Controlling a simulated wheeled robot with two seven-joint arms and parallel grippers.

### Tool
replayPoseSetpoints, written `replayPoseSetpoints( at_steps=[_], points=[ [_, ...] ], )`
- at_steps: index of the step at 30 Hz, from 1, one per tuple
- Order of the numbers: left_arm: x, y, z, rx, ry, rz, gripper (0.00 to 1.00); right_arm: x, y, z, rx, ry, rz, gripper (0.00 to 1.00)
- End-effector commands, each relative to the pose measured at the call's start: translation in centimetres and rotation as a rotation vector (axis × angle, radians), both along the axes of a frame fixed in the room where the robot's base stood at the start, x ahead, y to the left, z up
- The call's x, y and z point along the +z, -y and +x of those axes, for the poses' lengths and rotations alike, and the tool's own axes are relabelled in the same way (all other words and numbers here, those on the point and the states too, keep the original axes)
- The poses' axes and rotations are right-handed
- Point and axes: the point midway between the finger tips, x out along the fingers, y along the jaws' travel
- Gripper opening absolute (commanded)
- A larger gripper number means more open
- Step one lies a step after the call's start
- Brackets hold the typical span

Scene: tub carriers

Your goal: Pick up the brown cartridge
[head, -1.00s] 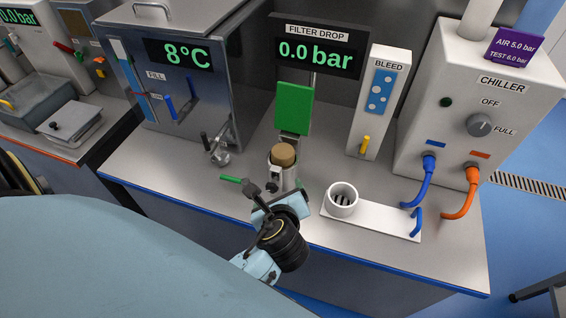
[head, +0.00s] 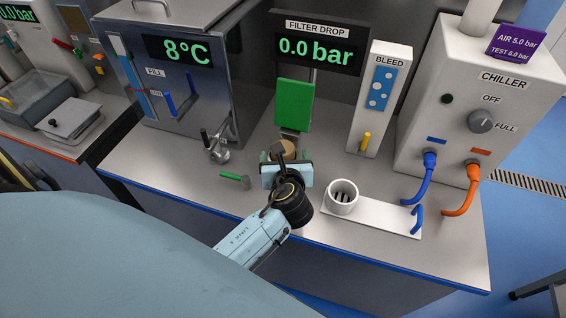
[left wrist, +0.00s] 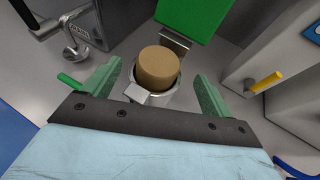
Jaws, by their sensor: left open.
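The brown cartridge (left wrist: 159,67) stands upright in a metal cup-shaped holder (left wrist: 151,97) in the left wrist view, its top sticking out above the rim. In the head view only part of the cartridge's top (head: 286,149) shows past my gripper. My left gripper (left wrist: 158,85) is open, with one green finger on each side of the holder and cartridge. I see a gap between each finger and the cartridge. In the head view my left gripper (head: 285,158) hides most of the holder. My right gripper is not in view.
A green panel (head: 294,104) stands behind the holder, under the filter drop display (head: 315,47). A green-handled tool (head: 236,179) lies to the left. A white cup (head: 342,197) on a white plate (head: 384,219) is to the right. The bleed post (head: 378,110) stands behind right.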

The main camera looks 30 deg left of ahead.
Motion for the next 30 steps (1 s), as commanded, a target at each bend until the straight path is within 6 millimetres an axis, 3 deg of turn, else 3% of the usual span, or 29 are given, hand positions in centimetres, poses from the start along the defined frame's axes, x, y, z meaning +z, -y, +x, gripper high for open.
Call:
replayPoseSetpoints(
  at_steps=[8, 17, 30],
  points=[
    [-2.0, -2.1, 2.7, 0.001, 0.0, 0.0, 0.85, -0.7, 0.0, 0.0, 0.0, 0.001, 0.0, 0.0],
    [-2.1, -2.3, 3.0, 0.0, 0.0, -0.001, 0.84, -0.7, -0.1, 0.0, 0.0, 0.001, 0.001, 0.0],
    [-2.1, -2.3, 3.0, 0.0, -0.001, -0.001, 0.26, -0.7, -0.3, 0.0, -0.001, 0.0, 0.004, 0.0]
  ],
)
